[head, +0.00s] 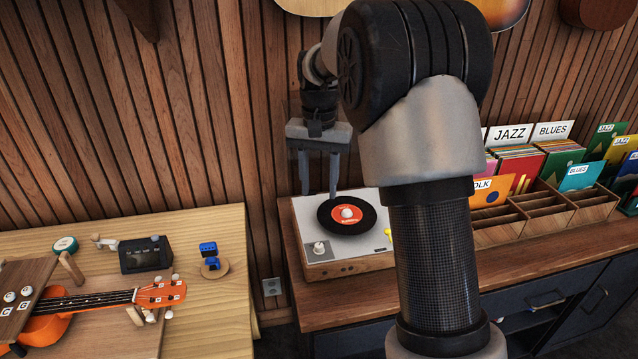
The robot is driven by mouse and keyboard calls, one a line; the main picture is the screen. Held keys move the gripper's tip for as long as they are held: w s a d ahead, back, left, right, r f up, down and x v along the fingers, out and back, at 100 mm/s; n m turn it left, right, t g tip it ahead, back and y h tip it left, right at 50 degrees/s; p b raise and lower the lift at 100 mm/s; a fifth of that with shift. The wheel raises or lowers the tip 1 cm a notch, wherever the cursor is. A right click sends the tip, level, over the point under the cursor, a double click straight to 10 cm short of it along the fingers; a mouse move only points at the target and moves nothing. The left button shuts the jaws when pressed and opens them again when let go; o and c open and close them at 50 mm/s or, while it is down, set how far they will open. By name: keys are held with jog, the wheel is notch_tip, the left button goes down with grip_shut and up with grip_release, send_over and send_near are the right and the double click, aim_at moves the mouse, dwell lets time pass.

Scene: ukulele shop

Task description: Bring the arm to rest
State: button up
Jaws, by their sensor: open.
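My gripper (318,190) hangs with its fingers pointing down in the head view, left of the middle. Its two grey fingers are apart, with nothing between them. The fingertips show just above the upper left edge of a record player (345,264); I cannot tell how far above or behind it they are. A black record with a red label (350,223) lies on the player. My arm fills the middle of the view and hides the player's right side and part of the counter.
The player stands on a wooden counter (556,262) with record crates (545,207) to the right. A light wooden table (213,315) at the left holds an orange ukulele (98,300), a black box (146,255) and a blue clip-on device (209,249). A slatted wall (232,130) stands behind.

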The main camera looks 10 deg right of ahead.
jog(key=shift+r, duration=0.15)
jog(key=s+r+n+t+p, duration=0.25)
jog(key=s+r+p, duration=0.25)
jog(key=s+r, duration=0.9)
jog(key=s+r+n+t+p, duration=0.2)
jog(key=s+t+p, duration=0.1)
jog(key=s, duration=1.2)
jog(key=shift+n, duration=0.35)
jog(key=shift+a, duration=0.1)
